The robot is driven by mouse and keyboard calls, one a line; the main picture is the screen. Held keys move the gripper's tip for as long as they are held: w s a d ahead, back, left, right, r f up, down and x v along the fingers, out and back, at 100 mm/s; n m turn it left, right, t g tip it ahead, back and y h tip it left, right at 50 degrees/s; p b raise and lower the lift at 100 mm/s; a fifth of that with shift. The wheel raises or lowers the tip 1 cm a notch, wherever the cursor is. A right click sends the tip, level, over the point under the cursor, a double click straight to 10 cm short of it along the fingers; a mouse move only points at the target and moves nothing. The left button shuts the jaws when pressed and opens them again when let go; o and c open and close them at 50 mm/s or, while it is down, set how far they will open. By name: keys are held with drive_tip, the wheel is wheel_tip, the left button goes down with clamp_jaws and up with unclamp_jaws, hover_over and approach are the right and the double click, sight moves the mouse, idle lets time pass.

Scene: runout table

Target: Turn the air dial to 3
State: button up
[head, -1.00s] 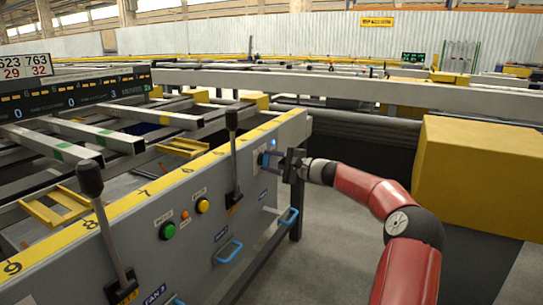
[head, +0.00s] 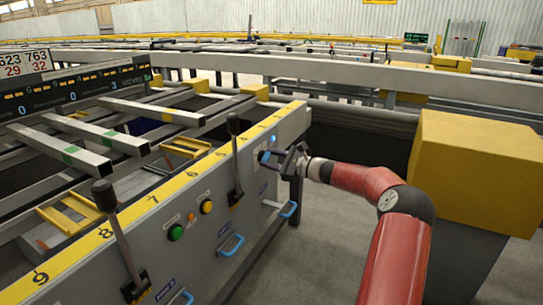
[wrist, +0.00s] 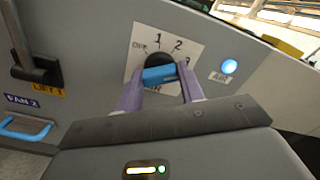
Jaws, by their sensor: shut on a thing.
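The air dial (wrist: 159,60) is a black knob with a blue bar handle (wrist: 160,75) on a white plate (wrist: 195,44) marked OFF, 1, 2 and 3. In the wrist view the bar lies nearly level, its right end slightly higher and close to the 3. My gripper (wrist: 160,84) is shut on the bar, one finger at each end. The 3 is partly covered by the right finger. In the head view my gripper (head: 274,158) is at the panel's far end, and the bar (head: 264,157) shows between its fingers.
A lit blue lamp (wrist: 229,66) labelled AIR is right of the dial plate. A black lever (wrist: 32,65) stands to the left, with a blue handle (wrist: 25,127) below it. A yellow box (head: 475,170) stands right of my arm.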

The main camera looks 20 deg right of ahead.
idle(0.5)
drive_tip(key=o, duration=1)
drive_tip(key=v, duration=0.7)
drive_tip(key=shift+s+d+b, duration=0.25)
drive_tip(key=shift+s+b, duration=0.05)
drive_tip(key=shift+b, duration=0.1)
